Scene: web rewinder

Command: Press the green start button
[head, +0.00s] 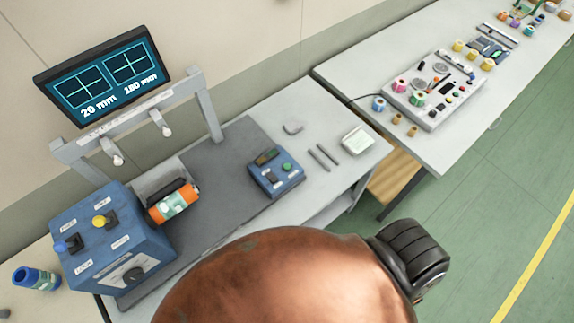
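A small dark display and dark controls are beside the button. Nothing touches the button, and it is in plain sight. Neither my left nor my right gripper can be made out in the head view. A large copper-coloured rounded shape with a black ribbed part, very close to the camera, covers the bottom middle of the view.
A larger blue box (118,245) with yellow and blue knobs stands at left, near an orange roll (173,203). A grey frame carries a screen (105,78). A white device (357,140) lies at the bench's right. A second table (345,72) holds a button panel.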

